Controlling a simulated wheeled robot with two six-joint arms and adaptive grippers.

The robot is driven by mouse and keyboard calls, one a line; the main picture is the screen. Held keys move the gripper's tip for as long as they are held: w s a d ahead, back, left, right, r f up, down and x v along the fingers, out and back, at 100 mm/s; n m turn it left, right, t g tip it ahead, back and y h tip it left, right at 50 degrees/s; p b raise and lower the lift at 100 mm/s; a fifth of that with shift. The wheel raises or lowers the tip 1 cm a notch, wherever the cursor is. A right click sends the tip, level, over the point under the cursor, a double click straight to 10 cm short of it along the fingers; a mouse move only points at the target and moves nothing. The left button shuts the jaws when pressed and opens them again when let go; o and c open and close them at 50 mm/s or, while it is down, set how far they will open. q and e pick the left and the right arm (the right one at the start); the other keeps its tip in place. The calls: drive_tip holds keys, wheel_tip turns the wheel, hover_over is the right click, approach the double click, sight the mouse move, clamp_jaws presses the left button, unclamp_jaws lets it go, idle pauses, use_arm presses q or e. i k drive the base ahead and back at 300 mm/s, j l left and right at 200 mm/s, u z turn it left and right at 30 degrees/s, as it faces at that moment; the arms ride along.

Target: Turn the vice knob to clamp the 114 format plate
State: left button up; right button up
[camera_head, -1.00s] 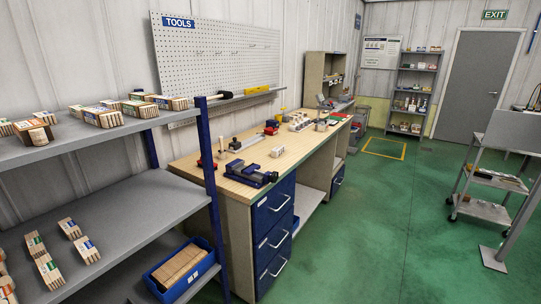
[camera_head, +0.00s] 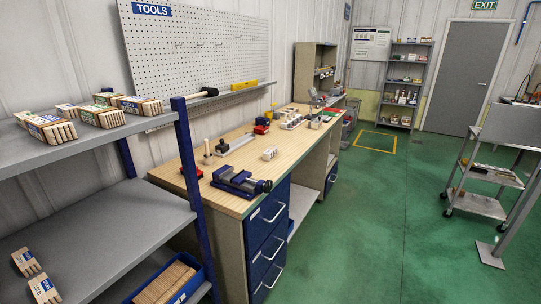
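A blue vice (camera_head: 240,182) sits on the near end of the wooden workbench (camera_head: 240,205). Its dark knob (camera_head: 264,186) is on the right side of the vice, at the bench's front edge. I cannot make out a 114 format plate or whether anything sits between the vice jaws. Neither of my grippers shows in the head view.
A grey shelf (camera_head: 90,225) with wooden stick bundles stands at the left, close to the bench. Blue drawers (camera_head: 268,215) are under the bench. A grey trolley (camera_head: 480,205) stands at the right. The green floor (camera_head: 370,230) between is clear.

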sight(268, 187)
drive_tip(key=z, duration=0.8)
drive_tip(key=i+z, duration=0.25)
drive_tip(key=i, duration=3.95)
drive_tip(key=u, duration=0.45)
drive_tip(key=i+l+u, duration=0.1)
drive_tip(key=u, duration=0.3)
drive_tip(key=i+u, duration=0.1)
drive_tip(key=u, duration=0.35)
drive_tip(key=l+u, duration=0.15)
drive_tip(key=u, duration=0.3)
